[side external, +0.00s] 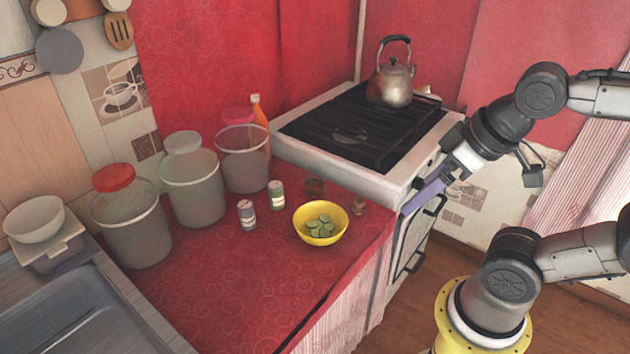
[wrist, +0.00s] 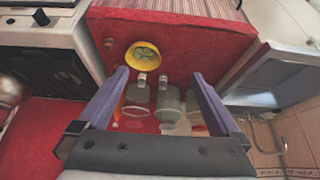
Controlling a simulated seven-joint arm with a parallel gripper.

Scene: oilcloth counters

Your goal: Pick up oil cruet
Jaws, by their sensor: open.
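My gripper (side external: 414,206) is in front of the stove's oven side, well apart from the bottle. In the wrist view its two purple fingers (wrist: 161,75) are spread wide with nothing held between them, above and away from the counter things.
A yellow bowl (side external: 321,222) of green slices stands near the counter's front edge, with two small shakers (side external: 277,195) beside it. Several lidded jars (side external: 192,180) line the back left. A kettle (side external: 391,85) sits on the stove (side external: 345,130). The counter's front middle is clear.

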